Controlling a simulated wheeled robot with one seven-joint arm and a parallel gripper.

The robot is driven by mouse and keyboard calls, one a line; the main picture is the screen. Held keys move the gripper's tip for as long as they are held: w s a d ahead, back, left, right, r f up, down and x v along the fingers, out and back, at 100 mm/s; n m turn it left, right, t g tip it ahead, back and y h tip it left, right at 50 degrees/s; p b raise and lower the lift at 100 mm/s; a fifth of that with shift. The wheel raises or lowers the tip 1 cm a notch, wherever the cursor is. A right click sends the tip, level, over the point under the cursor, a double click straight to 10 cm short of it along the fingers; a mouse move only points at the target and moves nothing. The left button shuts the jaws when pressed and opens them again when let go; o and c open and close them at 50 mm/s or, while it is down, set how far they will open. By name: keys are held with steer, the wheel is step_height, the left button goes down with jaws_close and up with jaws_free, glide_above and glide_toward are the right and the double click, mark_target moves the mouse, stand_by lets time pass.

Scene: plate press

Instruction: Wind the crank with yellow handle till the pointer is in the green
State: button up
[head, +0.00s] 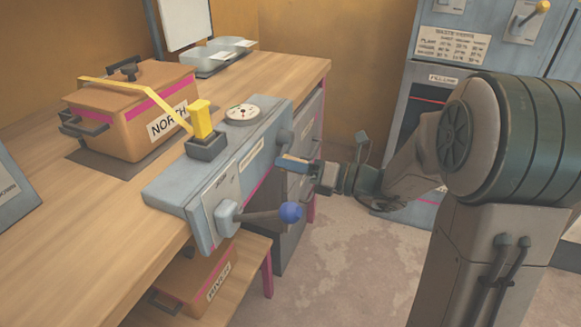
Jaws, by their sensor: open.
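A round white dial (243,113) sits on top of the grey-blue press housing (262,135). Its markings are too small to read, and I cannot tell where its pointer stands. A yellow upright block (201,119) rises from a dark socket on the housing; I cannot tell whether it is a crank handle. My gripper (296,170) is open and empty, beside the housing's front face, just below that hub. Any contact is unclear.
A lever with a blue ball (290,212) juts from the housing's front. A brown box (130,115) marked NORTH, with a yellow strap, stands on the bench (100,215). Another box (200,280) sits below. A yellow-knobbed lever (542,7) is on the blue cabinet. Floor is clear ahead.

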steer(key=shift+w+a, duration=0.1)
steer(key=shift+a, duration=0.2)
jaws_close()
steer(key=shift+r+m+p, duration=0.25)
steer(key=shift+m+p, duration=0.05)
steer(key=shift+p, duration=0.6)
